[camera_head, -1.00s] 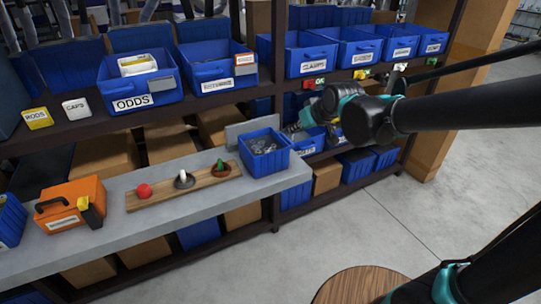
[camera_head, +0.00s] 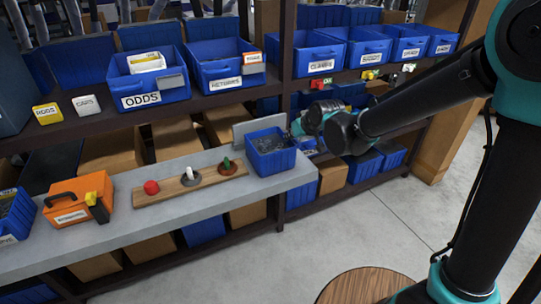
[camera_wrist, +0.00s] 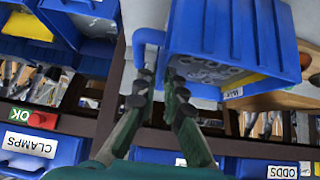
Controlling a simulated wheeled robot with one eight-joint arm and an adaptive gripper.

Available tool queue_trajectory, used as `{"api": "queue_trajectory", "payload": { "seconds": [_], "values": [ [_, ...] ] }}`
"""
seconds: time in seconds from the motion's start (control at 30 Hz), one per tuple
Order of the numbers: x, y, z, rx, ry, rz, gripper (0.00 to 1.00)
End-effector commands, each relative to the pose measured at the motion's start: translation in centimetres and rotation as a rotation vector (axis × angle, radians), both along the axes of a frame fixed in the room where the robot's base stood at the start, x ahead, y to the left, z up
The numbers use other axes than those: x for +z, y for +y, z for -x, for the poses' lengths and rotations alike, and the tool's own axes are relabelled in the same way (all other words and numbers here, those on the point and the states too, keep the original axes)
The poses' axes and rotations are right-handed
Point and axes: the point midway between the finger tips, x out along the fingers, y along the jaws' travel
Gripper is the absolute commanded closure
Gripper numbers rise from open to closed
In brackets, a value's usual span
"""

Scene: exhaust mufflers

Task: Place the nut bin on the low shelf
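The nut bin (camera_head: 270,158) is a blue open bin with grey nuts inside. It stands upright at the right end of the grey bench top (camera_head: 120,228). In the wrist view, a blue bin (camera_wrist: 235,35) with grey contents and a blue loop handle (camera_wrist: 150,38) fills the upper middle. My gripper (camera_wrist: 157,80) is at the handle, its two dark fingers apart with a gap between them. I cannot tell whether a finger touches the handle. In the head view my gripper (camera_head: 298,126) is at the bin's back right corner, its fingertips too small to read.
An orange case (camera_head: 78,204) stands farther left. Upper shelves hold labelled blue bins, such as ODDS (camera_head: 145,82) and CLAMPS (camera_head: 320,55). Lower shelves hold cardboard boxes and blue bins.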

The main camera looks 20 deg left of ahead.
Motion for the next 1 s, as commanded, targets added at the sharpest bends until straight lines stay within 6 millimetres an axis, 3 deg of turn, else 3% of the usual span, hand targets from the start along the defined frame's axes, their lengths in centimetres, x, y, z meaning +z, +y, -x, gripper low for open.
{"api": "queue_trajectory", "payload": {
  "seconds": [0.4,0.7,0.8,1.0],
  "values": [
    [-3.2,2.5,-1.9,0.0,0.0,0.0,0.91],
    [-3.4,2.6,-2.0,0.0,0.0,0.0,0.91],
    [-3.4,2.6,-2.0,0.0,0.0,0.0,1.0],
    [-3.4,2.6,-2.0,0.0,0.0,0.0,1.0]
  ]
}}
